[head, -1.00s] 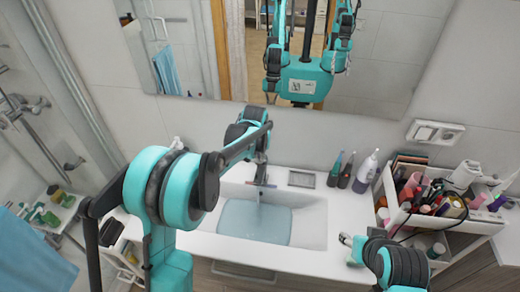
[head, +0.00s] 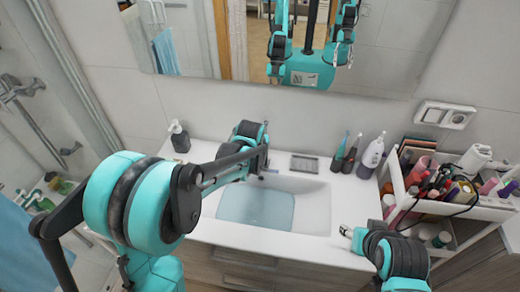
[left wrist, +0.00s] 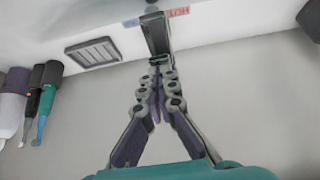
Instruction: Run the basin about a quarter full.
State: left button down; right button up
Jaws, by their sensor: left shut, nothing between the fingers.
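The white basin (head: 315,208) in the counter holds a pool of pale blue water (head: 255,207) over part of its floor. No stream can be made out in the head view, where my left arm covers most of the tap. In the left wrist view the dark tap handle (left wrist: 155,32) stands by a red HOT label and a blue mark. My left gripper (left wrist: 156,66) is shut and empty, its tips at the handle's near end; I cannot tell if they touch. My right gripper (head: 347,232) is over the counter's front right, its jaws unclear.
A drain-like grey tray (head: 304,163) and several bottles (head: 350,155) stand behind the basin's right. A crowded white cart (head: 470,208) is at the right. A dark soap bottle (head: 179,138) stands at the back left. The mirror (head: 390,45) hangs behind.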

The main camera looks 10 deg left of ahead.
pick_arm(q)
jog(key=r+p, duration=0.2)
jog(key=r, duration=0.1)
jog(key=r+p, duration=0.1)
jog(key=r, duration=0.1)
jog(key=shift+w+p, duration=0.3)
jog(key=s+f+v, duration=0.1)
jog(key=v, duration=0.8)
jog(key=s+a+f+b, duration=0.2)
jog(key=s+f+b, duration=0.5)
jog(key=s, duration=0.4)
jog(key=s+a+f+b, duration=0.2)
jog(key=s+f+b, duration=0.6)
jog(key=s, duration=0.4)
jog(key=shift+s+a+f, duration=0.2)
jog(key=shift+s+f, duration=0.15)
jog(key=shift+f, duration=0.5)
